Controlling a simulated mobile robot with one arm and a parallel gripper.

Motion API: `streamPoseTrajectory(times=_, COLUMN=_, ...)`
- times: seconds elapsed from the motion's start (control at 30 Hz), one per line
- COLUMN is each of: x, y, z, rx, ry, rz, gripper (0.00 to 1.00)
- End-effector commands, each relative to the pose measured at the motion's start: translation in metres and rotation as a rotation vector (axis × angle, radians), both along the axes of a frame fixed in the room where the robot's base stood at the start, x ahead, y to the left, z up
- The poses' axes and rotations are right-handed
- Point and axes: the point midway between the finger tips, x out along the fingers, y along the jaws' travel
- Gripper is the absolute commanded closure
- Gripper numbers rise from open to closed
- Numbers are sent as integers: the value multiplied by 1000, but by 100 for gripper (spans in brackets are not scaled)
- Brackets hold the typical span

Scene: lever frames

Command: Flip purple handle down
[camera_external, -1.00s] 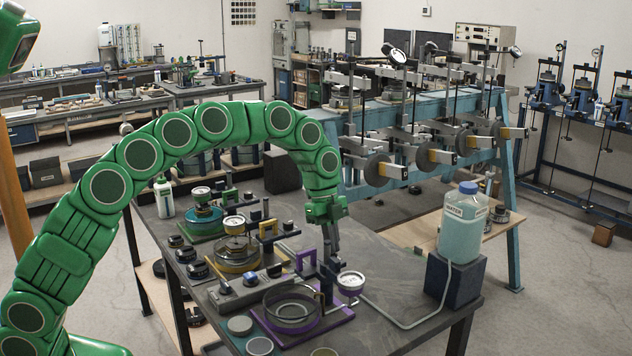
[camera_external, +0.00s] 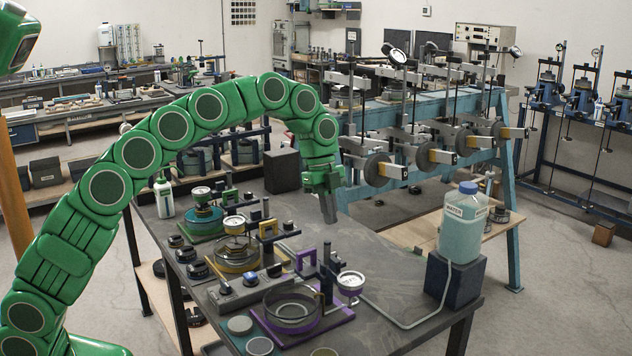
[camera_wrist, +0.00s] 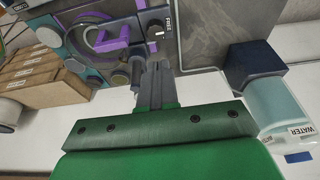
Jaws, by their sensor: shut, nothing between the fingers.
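The purple handle (camera_external: 306,261) is a squared loop standing up at the back of the purple-based device (camera_external: 345,312) on the dark table. It also shows in the wrist view (camera_wrist: 112,46), near the top, left of the fingers. My gripper (camera_external: 329,220) points down above the table, higher than the handle and slightly to its right in the external view. Its fingers are together and empty, and they look apart from the handle. In the wrist view the closed fingers (camera_wrist: 156,72) point toward the devices.
A yellow-handled device (camera_external: 238,258) and a green-based one (camera_external: 205,222) stand behind the purple one. A water bottle (camera_external: 463,222) sits on a dark block (camera_external: 455,280) at the right. The table (camera_external: 385,265) between is mostly clear, apart from a thin tube.

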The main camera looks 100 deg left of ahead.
Motion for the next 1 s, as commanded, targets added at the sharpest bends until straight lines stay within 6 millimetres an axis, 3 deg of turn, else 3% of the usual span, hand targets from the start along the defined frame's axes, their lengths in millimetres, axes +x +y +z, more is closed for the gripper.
streamPoseTrajectory(times=0.4, x=-9, y=11, z=48, rx=4, ry=-2, rz=3, gripper=100)
streamPoseTrajectory(times=1.0, x=-12, y=13, z=60, rx=1, ry=-3, rz=1, gripper=100)
